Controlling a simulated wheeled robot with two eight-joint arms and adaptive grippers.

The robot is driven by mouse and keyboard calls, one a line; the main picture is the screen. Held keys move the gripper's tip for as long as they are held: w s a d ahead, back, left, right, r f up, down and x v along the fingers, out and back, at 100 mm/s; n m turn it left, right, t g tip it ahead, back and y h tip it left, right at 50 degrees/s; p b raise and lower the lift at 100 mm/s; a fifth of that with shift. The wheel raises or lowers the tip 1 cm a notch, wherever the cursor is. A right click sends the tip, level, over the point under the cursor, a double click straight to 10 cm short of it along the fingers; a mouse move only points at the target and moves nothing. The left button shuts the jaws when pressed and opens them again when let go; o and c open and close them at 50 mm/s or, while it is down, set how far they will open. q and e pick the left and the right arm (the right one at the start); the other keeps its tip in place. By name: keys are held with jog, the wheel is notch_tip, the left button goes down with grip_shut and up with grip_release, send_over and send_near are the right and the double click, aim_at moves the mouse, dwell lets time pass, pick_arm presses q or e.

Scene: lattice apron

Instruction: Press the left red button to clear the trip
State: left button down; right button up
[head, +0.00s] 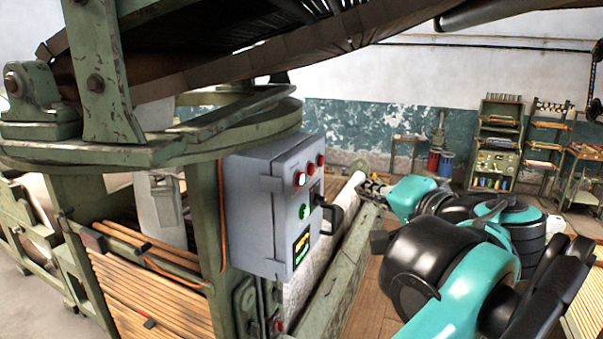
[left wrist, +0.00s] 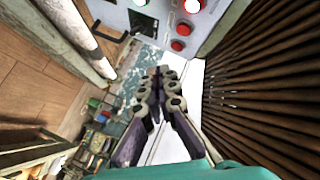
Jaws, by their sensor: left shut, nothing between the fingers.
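A grey control box (head: 262,215) hangs on the green machine frame. Its front has a row of red buttons. The left red button (head: 299,178) looks lit, with a bright pale centre; it also shows at the top edge of the left wrist view (left wrist: 192,5). The middle red button (head: 311,168) and right red button (head: 320,159) look darker. My left gripper (head: 364,187) is to the right of the box, apart from it. In the left wrist view its fingers (left wrist: 158,73) are together and empty, below the buttons. My right gripper is not in view.
The box also carries a green button (head: 304,211), a small display (head: 301,247) and a black handle (head: 331,214) projecting from its front. Green machine beams (head: 245,125) stand above and left of the box. Shelves (head: 497,140) stand far back against the wall.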

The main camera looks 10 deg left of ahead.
aim_at(300, 179)
pick_arm(q)
jog(key=w+a+b, duration=0.1)
jog(key=w+a, duration=0.1)
jog(key=a, duration=0.6)
jog(key=shift+w+a, duration=0.25)
jog(key=shift+w, duration=0.1)
jog(key=shift+a, duration=0.1)
dwell(1.3)
jog(key=shift+w+a, duration=0.1)
jog(key=shift+a, duration=0.2)
jog(key=shift+w+a, duration=0.2)
jog(key=shift+a, duration=0.3)
dwell(0.7)
jog(key=shift+d, duration=0.15)
jog(key=shift+s+d, duration=0.3)
jog(key=shift+d, duration=0.45)
